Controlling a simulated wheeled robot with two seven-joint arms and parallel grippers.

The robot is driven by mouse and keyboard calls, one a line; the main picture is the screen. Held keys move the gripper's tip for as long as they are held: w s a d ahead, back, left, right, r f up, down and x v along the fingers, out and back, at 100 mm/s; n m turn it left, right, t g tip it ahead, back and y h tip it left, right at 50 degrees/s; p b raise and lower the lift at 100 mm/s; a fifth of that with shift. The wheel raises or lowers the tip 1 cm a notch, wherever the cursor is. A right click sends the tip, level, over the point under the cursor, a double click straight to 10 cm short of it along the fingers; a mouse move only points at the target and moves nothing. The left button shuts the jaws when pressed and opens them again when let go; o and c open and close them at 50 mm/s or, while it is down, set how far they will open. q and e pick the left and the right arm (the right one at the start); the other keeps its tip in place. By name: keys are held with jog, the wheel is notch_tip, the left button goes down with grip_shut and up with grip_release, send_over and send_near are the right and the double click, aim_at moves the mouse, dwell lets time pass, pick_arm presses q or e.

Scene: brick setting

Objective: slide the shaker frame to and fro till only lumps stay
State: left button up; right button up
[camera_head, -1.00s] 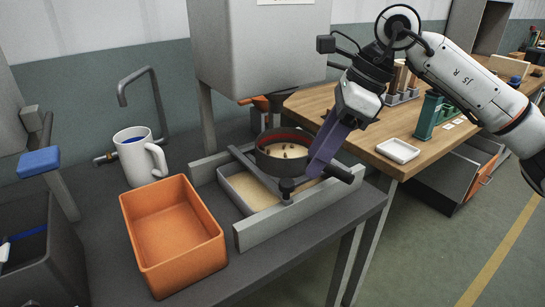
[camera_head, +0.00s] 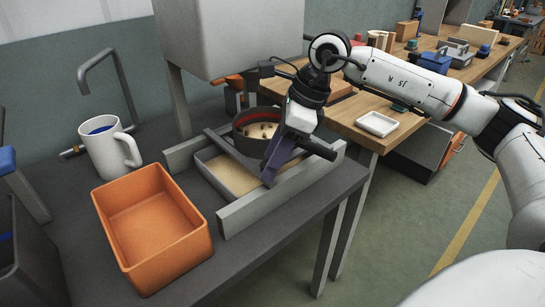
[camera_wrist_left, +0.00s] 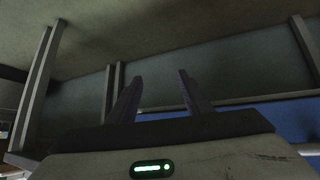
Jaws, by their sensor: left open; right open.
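The shaker frame (camera_head: 222,146) is a dark bar frame across two grey rails, with a round dark sieve pan (camera_head: 252,146) in it and a black handle (camera_head: 318,147) at its right end. Several small pale lumps (camera_head: 262,130) show in the pan. Below it a tray (camera_head: 234,178) holds pale sand. My right gripper (camera_head: 272,172) is open, its purple finger pointing down in front of the pan beside the handle; it hides part of the frame, and whether it touches is unclear. My left gripper (camera_wrist_left: 158,95) shows only in the left wrist view, open and empty.
An orange bin (camera_head: 152,235) stands at the front of the dark bench, left of the rails. A white mug (camera_head: 106,152) and a bent pipe stand behind it. A grey hopper box hangs above the pan. A wooden table with a white dish (camera_head: 377,124) is at right.

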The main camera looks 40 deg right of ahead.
jog(key=shift+c, duration=0.4)
grip_shut()
jog(key=a, duration=0.6)
jog(key=shift+s+a, duration=0.2)
jog(key=shift+a, duration=0.1)
jog(key=shift+o, duration=0.4)
grip_release()
jog(key=shift+d, duration=0.1)
jog(key=v, duration=1)
jog(key=shift+s+r, duration=0.1)
